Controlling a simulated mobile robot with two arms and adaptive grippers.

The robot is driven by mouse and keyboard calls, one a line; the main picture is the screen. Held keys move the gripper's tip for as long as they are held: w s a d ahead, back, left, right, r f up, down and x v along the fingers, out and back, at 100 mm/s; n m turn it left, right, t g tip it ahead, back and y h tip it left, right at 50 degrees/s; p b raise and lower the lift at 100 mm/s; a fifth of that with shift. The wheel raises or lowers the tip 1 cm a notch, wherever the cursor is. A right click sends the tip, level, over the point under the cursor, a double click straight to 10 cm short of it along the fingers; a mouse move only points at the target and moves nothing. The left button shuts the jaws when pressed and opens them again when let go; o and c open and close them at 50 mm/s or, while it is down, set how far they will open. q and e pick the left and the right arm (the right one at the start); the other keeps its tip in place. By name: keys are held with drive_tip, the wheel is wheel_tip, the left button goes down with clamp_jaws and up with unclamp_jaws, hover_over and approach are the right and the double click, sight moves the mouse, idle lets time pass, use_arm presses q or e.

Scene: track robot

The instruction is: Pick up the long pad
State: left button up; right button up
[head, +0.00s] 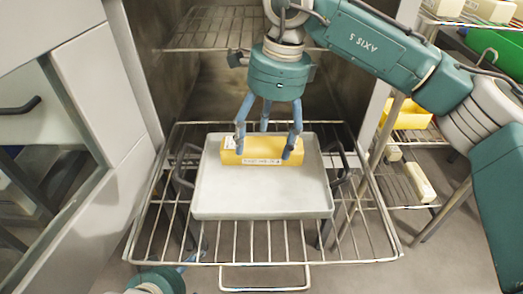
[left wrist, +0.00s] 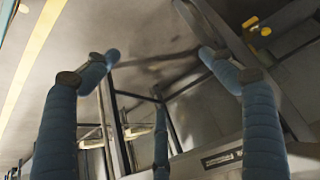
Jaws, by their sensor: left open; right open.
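A long yellow pad (head: 262,158) with a printed label lies across the far part of a shallow pale tray (head: 255,205). My right gripper (head: 265,148) points down over the pad with its blue fingers spread. Two fingers reach in front of the pad's near side and one is behind it. I cannot tell whether they touch it. My left gripper (head: 180,268) shows only partly at the bottom of the head view. In the left wrist view (left wrist: 160,65) its fingers are spread, with nothing between them.
The tray stands on a pulled-out wire rack (head: 240,252) in front of an open metal cabinet. Another wire shelf (head: 205,35) is above, inside it. At the right a shelf unit holds a yellow bin (head: 408,112), a green bin (head: 500,48) and small boxes. Grey drawers stand left.

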drive_tip(key=f, duration=0.3)
drive_tip(key=shift+a, duration=0.25)
use_arm(q)
drive_tip(key=shift+t+h, duration=0.3)
drive_tip(key=shift+t, duration=0.6)
drive_tip(key=w+r, duration=0.1)
drive_tip(key=w, duration=0.1)
drive_tip(key=w+d+r, duration=0.1)
drive_tip(key=shift+w+d+r, duration=0.1)
drive_tip(key=shift+w+r, duration=0.05)
drive_tip(key=shift+w, duration=0.25)
use_arm(e)
drive_tip(key=shift+c, duration=0.5)
drive_tip(key=c, duration=0.8)
drive_tip(key=shift+c, duration=0.2)
use_arm(q)
drive_tip(key=shift+s, duration=0.15)
use_arm(e)
drive_tip(key=shift+r, duration=0.2)
